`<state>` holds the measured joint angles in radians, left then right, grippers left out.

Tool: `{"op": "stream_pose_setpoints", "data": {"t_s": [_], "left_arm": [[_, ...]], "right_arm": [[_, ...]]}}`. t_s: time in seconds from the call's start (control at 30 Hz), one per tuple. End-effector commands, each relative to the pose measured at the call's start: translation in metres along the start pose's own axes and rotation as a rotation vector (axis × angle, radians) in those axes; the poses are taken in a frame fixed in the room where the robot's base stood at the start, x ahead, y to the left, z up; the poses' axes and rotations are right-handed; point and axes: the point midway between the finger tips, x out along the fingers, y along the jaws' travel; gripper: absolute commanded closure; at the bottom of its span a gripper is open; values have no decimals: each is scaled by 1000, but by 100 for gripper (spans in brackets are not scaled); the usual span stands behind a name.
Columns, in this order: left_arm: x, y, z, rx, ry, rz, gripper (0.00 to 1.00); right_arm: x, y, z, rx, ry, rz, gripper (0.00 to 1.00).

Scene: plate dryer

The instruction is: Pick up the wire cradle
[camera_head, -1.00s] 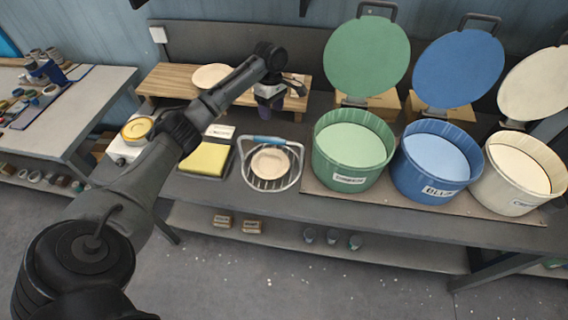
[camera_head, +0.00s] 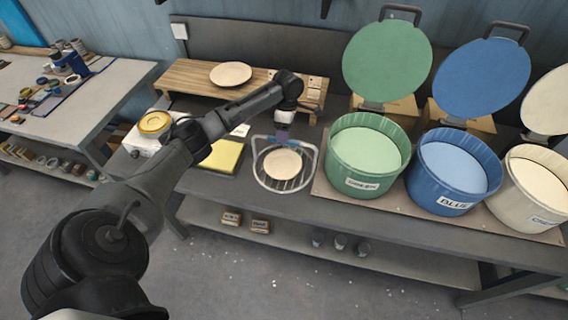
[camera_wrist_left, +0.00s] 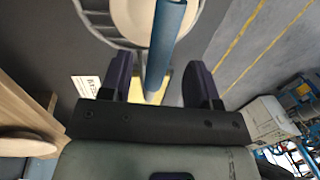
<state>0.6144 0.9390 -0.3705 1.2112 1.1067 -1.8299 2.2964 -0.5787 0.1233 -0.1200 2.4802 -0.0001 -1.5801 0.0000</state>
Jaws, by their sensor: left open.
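The wire cradle (camera_head: 284,187) stands on the grey bench, left of the green tub, with a cream plate (camera_head: 283,163) lying in it. My left gripper (camera_head: 283,139) is at the cradle's back side, pointing down over its blue handle, which it mostly hides in the head view. In the left wrist view, the blue handle (camera_wrist_left: 166,40) runs between the two dark fingers of the left gripper (camera_wrist_left: 161,80). The fingers are open, with a gap visible on each side of the handle. The cradle's wire rim (camera_wrist_left: 98,22) and part of the plate show beyond. My right gripper is not in view.
Right of the cradle stand open green (camera_head: 366,155), blue (camera_head: 447,180) and cream (camera_head: 540,190) tubs. A yellow sponge (camera_head: 222,156) lies left. Behind is a wooden stand (camera_head: 200,80) with another plate (camera_head: 231,74). A scale with a yellow-rimmed dish (camera_head: 155,122) stands further left.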

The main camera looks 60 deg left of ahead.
Motion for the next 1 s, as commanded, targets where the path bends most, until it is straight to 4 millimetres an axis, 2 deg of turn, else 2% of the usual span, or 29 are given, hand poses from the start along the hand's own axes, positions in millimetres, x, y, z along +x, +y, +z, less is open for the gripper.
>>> {"op": "stream_pose_setpoints", "data": {"t_s": [0.17, 0.53, 1.0], "left_arm": [[8, 0, 0, 0, 0, -1, 44], [51, 0, 4, 1, 1, -1, 44], [56, 0, 4, 1, 0, 1, 44]], "right_arm": [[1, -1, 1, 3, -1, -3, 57], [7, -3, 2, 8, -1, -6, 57], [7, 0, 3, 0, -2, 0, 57]]}}
